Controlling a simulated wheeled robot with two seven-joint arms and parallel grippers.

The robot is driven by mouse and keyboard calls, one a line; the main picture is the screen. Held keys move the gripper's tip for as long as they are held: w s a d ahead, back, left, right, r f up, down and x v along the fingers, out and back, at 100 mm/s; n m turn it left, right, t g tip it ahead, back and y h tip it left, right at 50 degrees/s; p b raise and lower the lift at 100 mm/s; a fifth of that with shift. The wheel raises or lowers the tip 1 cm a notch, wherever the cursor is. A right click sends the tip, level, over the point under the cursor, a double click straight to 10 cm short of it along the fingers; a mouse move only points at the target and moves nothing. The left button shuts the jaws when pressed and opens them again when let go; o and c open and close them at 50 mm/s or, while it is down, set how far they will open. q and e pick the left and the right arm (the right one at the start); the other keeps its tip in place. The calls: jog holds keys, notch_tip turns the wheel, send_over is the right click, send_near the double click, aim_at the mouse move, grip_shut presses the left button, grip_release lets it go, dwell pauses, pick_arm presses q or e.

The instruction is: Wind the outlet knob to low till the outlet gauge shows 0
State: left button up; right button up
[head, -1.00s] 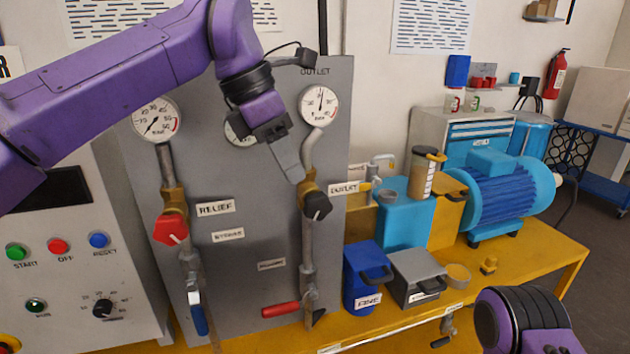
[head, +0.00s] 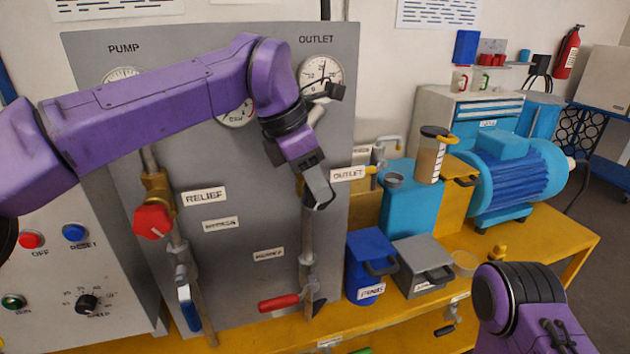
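The outlet gauge (head: 320,75) is a round white dial under the word OUTLET at the panel's upper right. Its needle points about straight up, well off zero; my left wrist covers its lower right edge. The outlet knob is black and sits on the brass valve below that gauge, beside the OUTLET tag (head: 348,174). My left gripper (head: 319,198) is in front of it and hides nearly all of it. I cannot tell whether the fingers are closed on it. My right gripper is not in view; only part of my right arm shows at lower right.
The red relief knob (head: 153,221) is on the left pipe. A red-handled lever (head: 279,303) and a blue-handled lever (head: 189,309) are lower down. Blue (head: 366,268) and grey (head: 421,262) bins and a blue motor (head: 518,175) stand to the right on the yellow bench.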

pick_arm(q)
jog(key=shift+s, duration=0.1)
grip_shut()
jog(key=shift+f+b, duration=0.2)
jog(key=shift+b, duration=0.55)
jog(key=h+b, duration=0.1)
jog(key=b, duration=0.2)
jog(key=a+t+h+b, duration=0.1)
jog(key=h+b, duration=0.1)
jog(key=b, duration=0.1)
jog(key=f+h+b, duration=0.1)
jog(key=h+b, duration=0.1)
jog(key=b, duration=0.2)
jog(key=shift+s+a+t, duration=0.15)
jog(key=shift+t, duration=0.25)
jog(key=shift+a+r+h+b, duration=0.1)
jog(key=shift+r+h+b, duration=0.15)
jog(key=shift+h+b, duration=0.75)
grip_release()
jog(key=v, duration=1)
jog(key=shift+s+r, duration=0.25)
jog(key=shift+r, duration=0.05)
